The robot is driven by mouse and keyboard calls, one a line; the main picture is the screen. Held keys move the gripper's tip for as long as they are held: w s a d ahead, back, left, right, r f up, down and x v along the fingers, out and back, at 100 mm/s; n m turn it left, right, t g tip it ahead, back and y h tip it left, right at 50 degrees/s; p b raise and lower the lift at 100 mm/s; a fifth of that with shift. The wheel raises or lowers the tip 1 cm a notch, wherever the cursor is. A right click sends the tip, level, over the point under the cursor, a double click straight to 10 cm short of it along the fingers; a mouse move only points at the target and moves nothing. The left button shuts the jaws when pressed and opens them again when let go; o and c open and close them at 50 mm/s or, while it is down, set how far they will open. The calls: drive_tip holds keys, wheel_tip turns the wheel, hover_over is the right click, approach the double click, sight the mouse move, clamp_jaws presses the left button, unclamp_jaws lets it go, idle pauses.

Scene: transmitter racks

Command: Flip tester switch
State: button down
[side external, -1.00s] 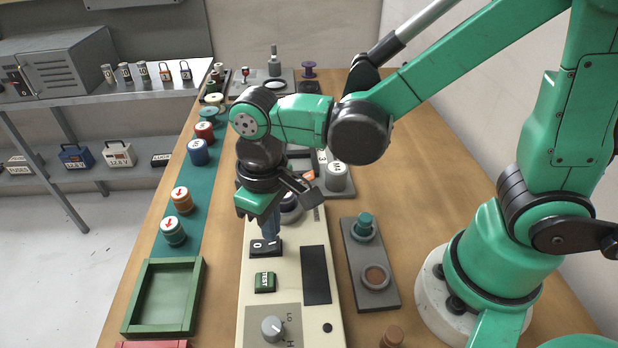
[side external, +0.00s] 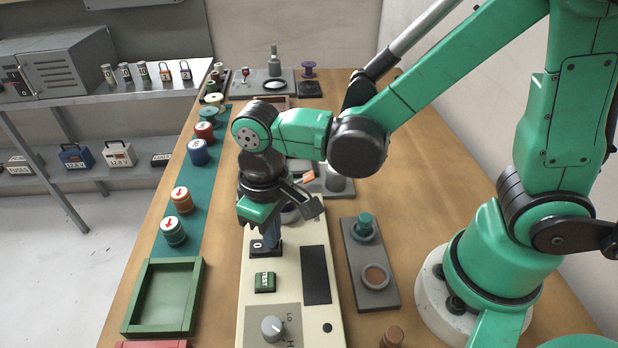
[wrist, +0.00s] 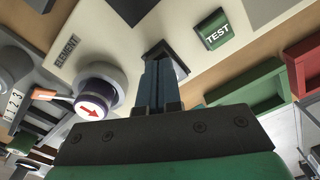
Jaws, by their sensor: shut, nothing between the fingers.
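The tester (side external: 282,310) is a long cream panel on the wooden table. Its black rocker switch (side external: 259,248) is marked 0 on the visible left part; the right part is hidden behind my fingers. My gripper (side external: 271,240) is shut and empty, its blue-grey fingers pointing down at the switch. In the wrist view the fingertips (wrist: 160,62) overlap the dark switch housing (wrist: 178,62). I cannot tell for sure whether they touch it. The green TEST button (side external: 265,282) sits just in front of the switch, and also shows in the wrist view (wrist: 216,30).
A grey knob (side external: 272,328) and a dark rectangular window (side external: 316,275) are on the tester. A grey plate (side external: 370,275) with a green part lies to the right. A green tray (side external: 128,320) and several spools (side external: 174,231) are to the left.

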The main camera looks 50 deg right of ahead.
drive_tip(key=shift+f, duration=0.25)
drive_tip(key=shift+r, duration=3.55)
drive_tip(key=d+r+m+t, duration=0.2)
drive_tip(key=d+t, duration=0.5)
drive_tip(key=d, duration=0.5)
drive_tip(key=shift+w+r+m, duration=0.15)
drive_tip(key=shift+r+m, duration=0.15)
drive_tip(key=shift+m, duration=0.2)
